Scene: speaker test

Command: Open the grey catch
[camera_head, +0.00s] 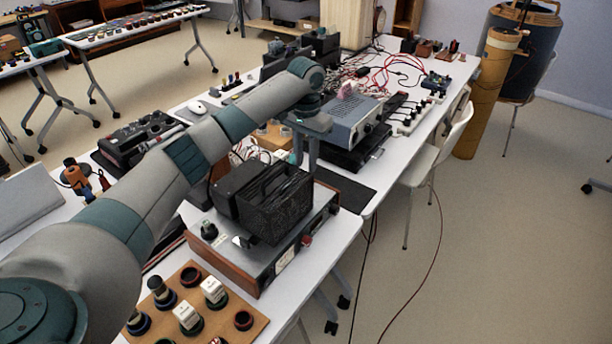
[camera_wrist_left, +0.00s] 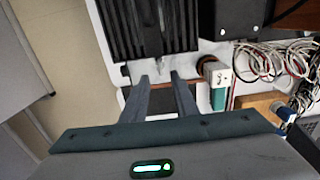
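My left gripper (camera_head: 305,162) points down beside the far side of a black ribbed box (camera_head: 276,205) in the head view. In the left wrist view the gripper (camera_wrist_left: 160,76) has its two fingers apart, with nothing clearly held between them. A small light-grey piece (camera_wrist_left: 165,65), possibly the grey catch, shows just beyond the fingertips at the edge of the black ribbed box (camera_wrist_left: 150,28). It is too small to tell whether it is open or shut. In the head view the fingers' lower ends are partly hidden. My right gripper is not in view.
The black box stands on a wood-sided unit (camera_head: 262,276). A grey instrument (camera_head: 350,122) stands just right of the gripper. A white and green block (camera_wrist_left: 218,88) and loose wires (camera_wrist_left: 285,62) lie near the fingers. A wooden board with knobs (camera_head: 238,322) is in front.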

